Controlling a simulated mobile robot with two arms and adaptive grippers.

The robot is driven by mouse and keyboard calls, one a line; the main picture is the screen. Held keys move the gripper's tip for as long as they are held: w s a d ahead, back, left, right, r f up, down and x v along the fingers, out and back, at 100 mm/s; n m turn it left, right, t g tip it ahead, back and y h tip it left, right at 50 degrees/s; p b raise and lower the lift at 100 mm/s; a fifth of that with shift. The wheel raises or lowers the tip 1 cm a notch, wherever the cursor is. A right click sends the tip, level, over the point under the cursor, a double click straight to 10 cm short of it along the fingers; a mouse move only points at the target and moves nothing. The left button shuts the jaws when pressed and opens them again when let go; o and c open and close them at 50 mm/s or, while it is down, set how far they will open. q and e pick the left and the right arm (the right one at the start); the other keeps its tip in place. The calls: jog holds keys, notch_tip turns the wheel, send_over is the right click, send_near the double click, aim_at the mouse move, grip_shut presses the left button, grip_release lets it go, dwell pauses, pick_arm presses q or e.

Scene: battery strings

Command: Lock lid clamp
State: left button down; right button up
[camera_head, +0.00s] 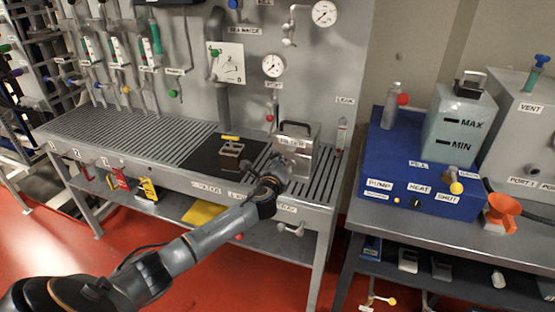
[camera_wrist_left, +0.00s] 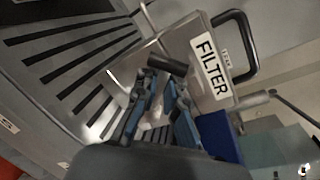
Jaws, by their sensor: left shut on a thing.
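The metal filter box (camera_head: 303,160) stands on the slatted bench with a dark carry handle (camera_head: 296,124) on top. In the left wrist view the box (camera_wrist_left: 175,50) carries a FILTER label and the black handle (camera_wrist_left: 246,50). My left gripper (camera_head: 274,180) is at the front of the box. In the left wrist view its blue and dark fingers (camera_wrist_left: 160,100) are shut around a small clamp lever with a dark bar end (camera_wrist_left: 167,65), close against the box's side. The fingers hide most of the lever, and its locked or unlocked position cannot be told. My right gripper is out of view.
The slatted bench (camera_head: 130,133) is mostly clear further left. Pipes and gauges (camera_head: 273,66) are on the panel behind. A blue unit (camera_head: 405,160) stands on the bench to the right.

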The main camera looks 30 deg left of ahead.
pick_arm(q)
jog(key=m, duration=0.1)
jog(key=d+m+p, duration=0.1)
jog(key=m, duration=0.2)
jog(key=shift+d+r+y, duration=0.1)
jog(key=shift+d+y, duration=0.2)
jog(key=shift+y, duration=0.1)
jog(key=shift+w+d+m+t+y+p, duration=0.1)
jog(key=shift+d+m+t+y+p, duration=0.2)
jog(key=shift+m, duration=0.6)
jog(key=shift+w+d+m+t+p, duration=0.1)
jog(key=shift+d+m+p, duration=0.25)
jog(key=shift+m, duration=0.55)
jog(key=c, duration=1.5)
grip_release()
jog(key=shift+s+r, duration=0.1)
jog(key=shift+o, duration=0.2)
jog(key=shift+r, duration=0.25)
jog(key=v, duration=1.2)
jog(key=shift+f, duration=0.1)
